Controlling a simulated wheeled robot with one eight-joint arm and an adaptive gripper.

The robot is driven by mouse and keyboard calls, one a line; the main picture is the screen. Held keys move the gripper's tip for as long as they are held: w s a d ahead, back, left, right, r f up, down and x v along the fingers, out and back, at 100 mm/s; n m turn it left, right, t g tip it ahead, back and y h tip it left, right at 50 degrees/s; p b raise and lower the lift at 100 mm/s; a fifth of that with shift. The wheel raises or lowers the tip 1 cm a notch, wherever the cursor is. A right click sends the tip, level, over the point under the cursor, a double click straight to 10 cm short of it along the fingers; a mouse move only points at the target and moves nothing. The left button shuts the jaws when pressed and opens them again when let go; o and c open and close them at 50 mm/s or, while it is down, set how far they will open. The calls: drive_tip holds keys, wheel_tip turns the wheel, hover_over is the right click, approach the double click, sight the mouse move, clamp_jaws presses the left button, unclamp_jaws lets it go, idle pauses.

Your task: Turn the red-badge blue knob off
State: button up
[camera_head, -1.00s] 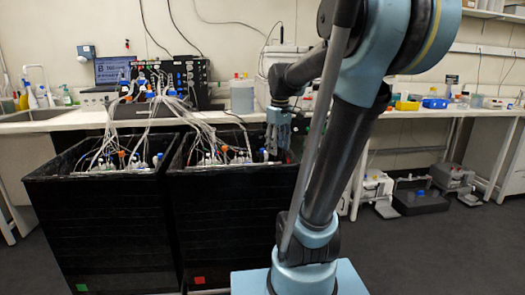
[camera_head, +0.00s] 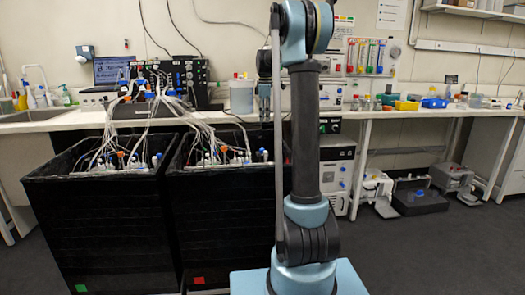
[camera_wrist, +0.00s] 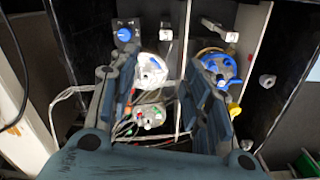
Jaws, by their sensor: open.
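The red badge (camera_head: 198,281) is on the front of the right black box (camera_head: 225,235). A small blue part (camera_head: 262,153) shows near that box's right rim, too small to tell if it is the knob. In the wrist view a round blue knob (camera_wrist: 124,35) sits on a dark panel, beyond the left finger; no badge shows there. My gripper (camera_wrist: 168,88) is open and empty, pointing down over the vessels. In the head view my gripper (camera_head: 265,118) hangs above the box.
A left black box (camera_head: 100,235) with a green badge (camera_head: 81,288) stands beside it. Many pale tubes (camera_head: 195,125) run from both boxes to the bench (camera_head: 60,122). A white container (camera_head: 242,96) and a laptop (camera_head: 112,71) stand behind.

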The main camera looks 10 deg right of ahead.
sight(262, 149)
drive_tip(key=w+f+n, duration=0.3)
drive_tip(key=w, duration=0.6)
drive_tip(key=f, duration=1.7)
drive_tip(key=shift+s, duration=0.2)
drive_tip(key=shift+c, duration=0.3)
